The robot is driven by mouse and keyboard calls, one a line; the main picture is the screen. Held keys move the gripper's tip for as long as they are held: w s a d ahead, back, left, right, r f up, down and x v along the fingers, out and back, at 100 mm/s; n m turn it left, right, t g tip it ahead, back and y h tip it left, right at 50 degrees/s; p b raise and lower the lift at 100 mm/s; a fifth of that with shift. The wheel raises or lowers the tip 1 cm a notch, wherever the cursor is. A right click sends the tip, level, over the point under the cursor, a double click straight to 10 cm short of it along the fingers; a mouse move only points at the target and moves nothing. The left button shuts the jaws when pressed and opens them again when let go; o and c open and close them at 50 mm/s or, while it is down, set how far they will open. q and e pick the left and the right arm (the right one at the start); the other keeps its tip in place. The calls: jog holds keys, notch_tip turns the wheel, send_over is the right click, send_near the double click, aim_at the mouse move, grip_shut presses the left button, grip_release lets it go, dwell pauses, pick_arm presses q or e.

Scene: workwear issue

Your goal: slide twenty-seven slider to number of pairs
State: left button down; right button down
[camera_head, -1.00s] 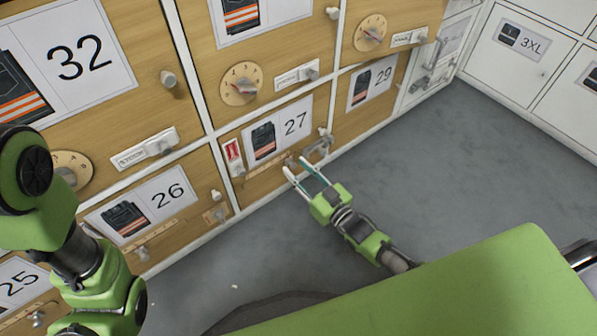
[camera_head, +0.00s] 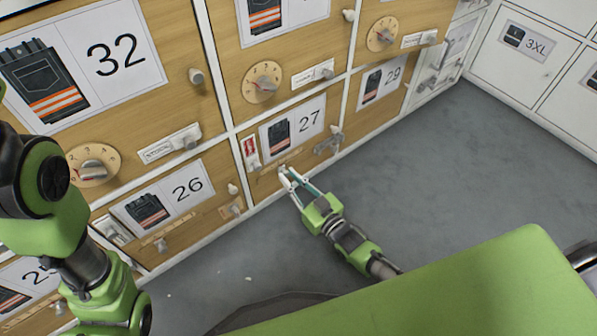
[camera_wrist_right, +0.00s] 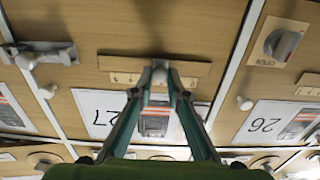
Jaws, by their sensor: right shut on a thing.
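Compartment 27 has a wooden front with a number card (camera_head: 292,127) showing a dark garment. Below the card is a slider, a pale scale strip (camera_wrist_right: 112,77) with a small round knob (camera_wrist_right: 160,65). In the right wrist view the knob sits near the middle of the strip, and the front appears upside down. My right gripper (camera_head: 286,173) reaches the slider from the lower right. Its fingertips (camera_wrist_right: 160,76) are closed together on the knob. The fingers cover part of the strip, and the scale figures are too small to read. My left arm shows at the left, its gripper out of view.
A red-and-white tag (camera_head: 250,147) is left of card 27, and a metal latch (camera_head: 328,143) is to its right. Compartment 26 (camera_head: 182,190) with its own knobs is at the left. A dial (camera_head: 262,82) is above. Grey floor (camera_head: 430,170) is clear at the right.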

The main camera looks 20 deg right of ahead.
jog(key=shift+s+a, duration=0.1)
jog(key=shift+a, duration=0.15)
jog(key=c, duration=2)
grip_release()
jog(key=v, duration=1.2)
